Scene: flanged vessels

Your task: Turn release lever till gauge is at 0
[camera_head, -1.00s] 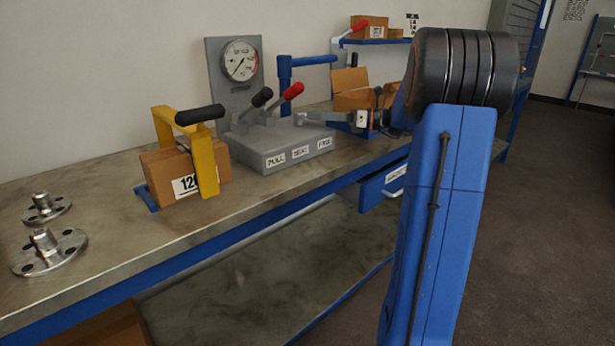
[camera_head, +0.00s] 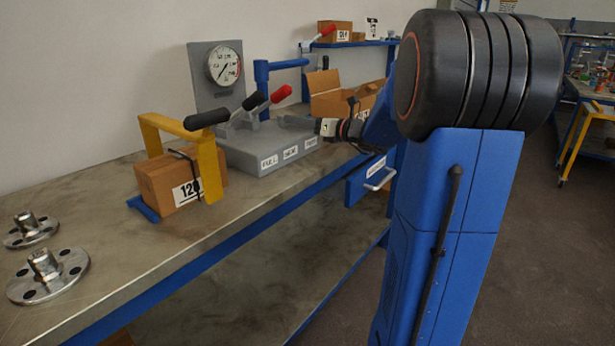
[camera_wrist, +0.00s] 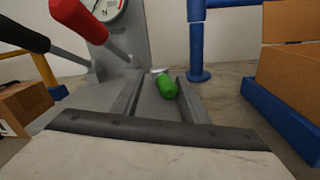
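A grey block (camera_head: 247,157) with labels on its front stands on the bench, with a round white gauge (camera_head: 224,64) on the upright plate behind it. The gauge also shows, cut off, in the wrist view (camera_wrist: 106,8); I cannot read its needle there. A black-handled lever (camera_head: 254,100) and a red-handled lever (camera_head: 281,94) rise from the block. The red lever (camera_wrist: 88,25) is left of the fingers.
Flanged metal parts (camera_head: 47,275) lie at front left. A blue post (camera_head: 262,88) and an open carton (camera_head: 328,100) stand behind and right. Bare bench lies in front.

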